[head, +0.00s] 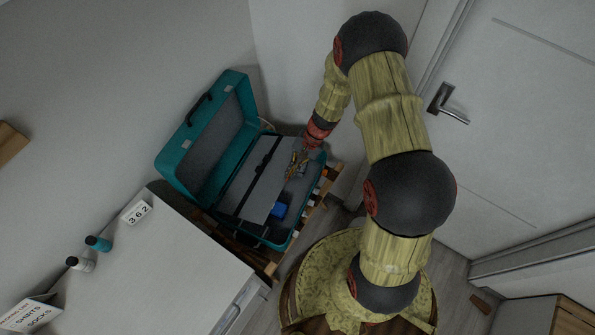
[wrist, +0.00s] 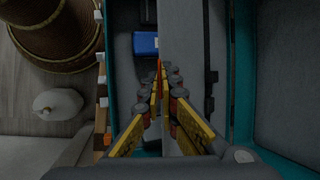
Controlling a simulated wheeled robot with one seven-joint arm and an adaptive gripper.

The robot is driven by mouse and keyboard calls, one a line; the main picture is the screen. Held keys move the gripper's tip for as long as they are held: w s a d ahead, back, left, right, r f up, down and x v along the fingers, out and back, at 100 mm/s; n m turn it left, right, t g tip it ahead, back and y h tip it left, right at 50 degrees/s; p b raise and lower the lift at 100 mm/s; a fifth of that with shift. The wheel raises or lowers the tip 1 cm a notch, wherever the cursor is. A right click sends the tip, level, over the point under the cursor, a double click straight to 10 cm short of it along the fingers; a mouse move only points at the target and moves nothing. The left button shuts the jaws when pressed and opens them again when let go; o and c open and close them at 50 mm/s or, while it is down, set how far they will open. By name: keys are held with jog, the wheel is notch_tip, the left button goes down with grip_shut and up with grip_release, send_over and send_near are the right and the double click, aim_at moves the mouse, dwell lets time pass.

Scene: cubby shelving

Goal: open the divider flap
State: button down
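A teal suitcase (head: 174,167) stands open, its lid leaning up at the left in the head view; its teal rim also shows in the wrist view (wrist: 225,105). The divider flap (head: 258,189) is a flat grey panel over part of the open base, and it appears in the wrist view (wrist: 180,50). My gripper (head: 297,164) is at the flap's free edge. In the wrist view my gripper's yellow fingers (wrist: 160,82) come nearly together with that edge running between their tips. The fingers hide the contact itself.
A blue item (head: 278,210) lies in the base beside the flap. The suitcase rests on a wooden pallet (head: 318,213) near the wall. A white cabinet (head: 175,265) with two bottles and a number sign stands at the lower left. A door (head: 510,110) is at the right.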

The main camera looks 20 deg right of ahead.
jog(key=w+a+r+m+g+h+p, duration=0.1)
jog(key=w+a+r+g+h+p, duration=0.3)
jog(key=w+a+r, duration=0.8)
jog(key=shift+w+a+r+p, duration=0.15)
jog(key=shift+w+a+p, duration=0.75)
jog(key=shift+a+p, duration=0.25)
jog(key=shift+s, duration=0.1)
jog(key=c, duration=2.4)
grip_release()
jog(key=shift+o, duration=0.3)
jog(key=shift+w+r, duration=0.1)
jog(key=shift+w, duration=0.15)
jog(key=v, duration=1.1)
jog(key=shift+w+a+r, duration=0.2)
jog(key=shift+w+r, duration=0.1)
jog(key=shift+w, duration=0.05)
